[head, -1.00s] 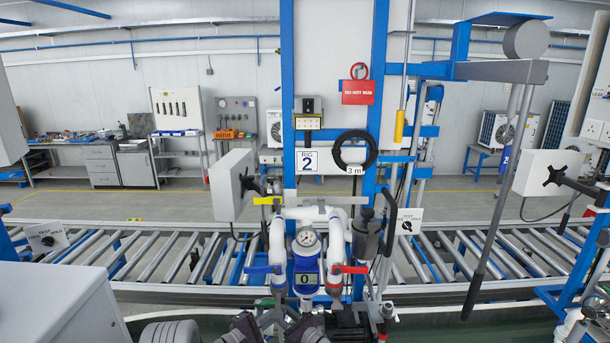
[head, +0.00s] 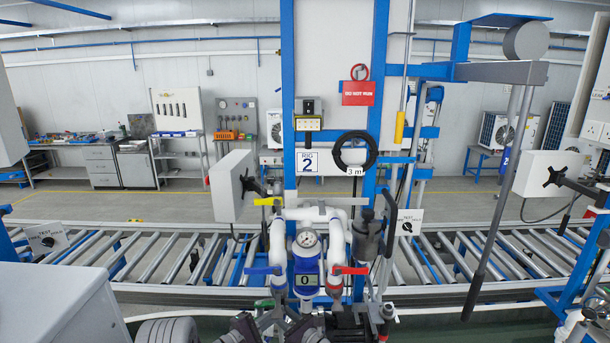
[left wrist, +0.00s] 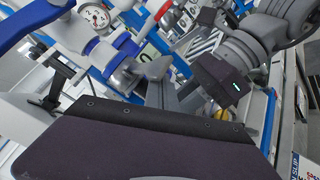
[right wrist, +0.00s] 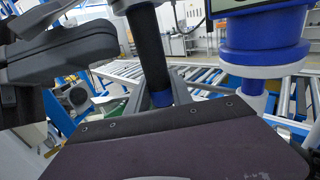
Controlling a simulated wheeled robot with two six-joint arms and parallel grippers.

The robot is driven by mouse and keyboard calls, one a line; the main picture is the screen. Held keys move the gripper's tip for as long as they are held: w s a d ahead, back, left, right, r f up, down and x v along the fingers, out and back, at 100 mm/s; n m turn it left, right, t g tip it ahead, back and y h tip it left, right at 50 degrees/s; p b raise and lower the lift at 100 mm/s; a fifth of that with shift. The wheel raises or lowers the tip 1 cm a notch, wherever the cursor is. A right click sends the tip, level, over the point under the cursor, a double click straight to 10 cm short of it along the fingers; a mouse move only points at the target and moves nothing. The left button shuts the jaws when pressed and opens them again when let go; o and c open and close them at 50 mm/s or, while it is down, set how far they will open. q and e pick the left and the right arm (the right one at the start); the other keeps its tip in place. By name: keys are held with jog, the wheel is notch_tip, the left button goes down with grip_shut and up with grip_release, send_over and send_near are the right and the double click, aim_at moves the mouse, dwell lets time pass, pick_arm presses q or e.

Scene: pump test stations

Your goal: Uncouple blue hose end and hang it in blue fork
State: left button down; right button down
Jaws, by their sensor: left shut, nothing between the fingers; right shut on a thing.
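In the right wrist view, my right gripper (right wrist: 165,97) is shut on a black hose end with a blue band (right wrist: 161,98), which I take as the blue hose end. It stands nearly upright; whether it is still coupled I cannot tell. My left gripper (left wrist: 158,92) is shut and empty in the left wrist view, with the right gripper's dark body close by. In the head view, my left gripper (head: 268,319) is at the bottom edge, below the blue lever (head: 262,270). The hose end is hidden there, and I cannot make out the blue fork.
The rig's gauge (head: 307,238), blue meter (head: 306,263), white pipes (head: 278,245) and red lever (head: 350,270) stand just above my grippers. A long grey lever (head: 492,220) hangs at right. The roller conveyor (head: 180,257) runs behind. A grey cabinet (head: 62,305) stands at left.

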pick_arm(q)
jog(key=shift+s+r, duration=0.2)
jog(key=shift+r, duration=0.35)
jog(key=shift+s+d+f, duration=0.1)
jog(key=shift+s+f, duration=0.25)
jog(key=shift+s, duration=0.4)
jog(key=shift+s+d+f, duration=0.1)
jog(key=shift+s+f, duration=0.2)
jog(key=shift+s, duration=0.4)
jog(key=s, duration=0.6)
jog(key=shift+d, duration=0.25)
